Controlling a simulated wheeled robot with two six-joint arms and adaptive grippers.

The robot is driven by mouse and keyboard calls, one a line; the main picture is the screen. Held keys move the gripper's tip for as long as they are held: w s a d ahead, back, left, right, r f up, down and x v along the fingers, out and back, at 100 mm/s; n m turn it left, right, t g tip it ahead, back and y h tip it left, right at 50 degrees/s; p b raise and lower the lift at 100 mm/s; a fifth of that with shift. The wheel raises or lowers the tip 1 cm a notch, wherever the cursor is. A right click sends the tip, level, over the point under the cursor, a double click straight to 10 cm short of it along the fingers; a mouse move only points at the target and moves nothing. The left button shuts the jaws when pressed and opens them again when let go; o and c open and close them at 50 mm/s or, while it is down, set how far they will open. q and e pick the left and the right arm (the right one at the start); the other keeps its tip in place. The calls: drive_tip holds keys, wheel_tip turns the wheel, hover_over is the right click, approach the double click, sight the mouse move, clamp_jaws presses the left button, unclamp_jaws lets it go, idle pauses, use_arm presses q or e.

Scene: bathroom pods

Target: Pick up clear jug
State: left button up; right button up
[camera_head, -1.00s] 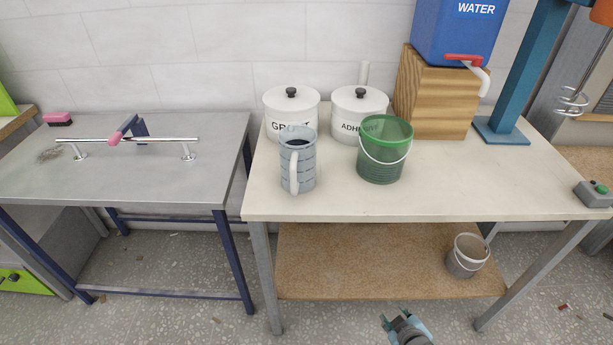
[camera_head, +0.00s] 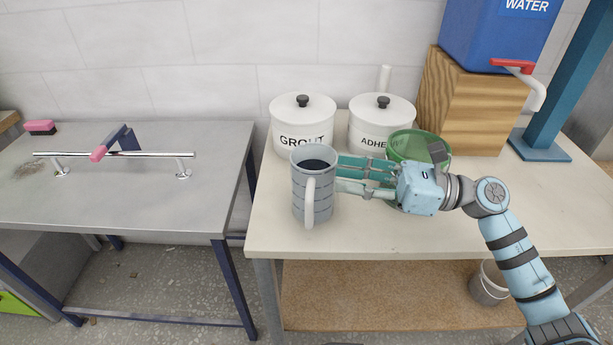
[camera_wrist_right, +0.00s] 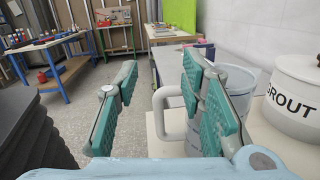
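The clear jug (camera_head: 298,190) stands upright at the left front of the cream table, with grey measuring lines and a pale handle (camera_head: 310,202) toward me. My right gripper (camera_head: 338,173) comes in from the right, its teal fingers spread and pointing left at the jug's right side. In the right wrist view the same gripper (camera_wrist_right: 160,95) is open and empty. The handle (camera_wrist_right: 160,115) shows in the gap between the fingers, and the jug body (camera_wrist_right: 240,78) is partly hidden behind the right finger. I cannot tell whether the fingers touch the jug. My left gripper is out of view.
The white grout pot (camera_head: 303,115) and adhesive pot (camera_head: 375,112) stand behind the jug. A green bucket (camera_head: 405,143) stands behind my right gripper, partly hidden. A wooden block (camera_head: 470,105) bears the blue water tank (camera_head: 490,35). A metal table (camera_head: 130,200) stands left across a gap.

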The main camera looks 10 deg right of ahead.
drive_tip(key=n+g+b, duration=0.1)
approach(309, 223)
drive_tip(key=shift+h, duration=0.3)
drive_tip(key=a+r, duration=0.1)
drive_tip(key=w+a+r, duration=0.1)
drive_tip(key=r, duration=0.1)
drive_tip(key=shift+w+a, duration=0.2)
drive_tip(key=shift+a, duration=0.05)
drive_tip(key=x, duration=0.7)
drive_tip(key=shift+w+a+p, duration=0.1)
drive_tip(key=shift+a+p, duration=0.1)
drive_tip(key=shift+p, duration=0.15)
drive_tip(key=shift+d, duration=0.15)
clamp_jaws()
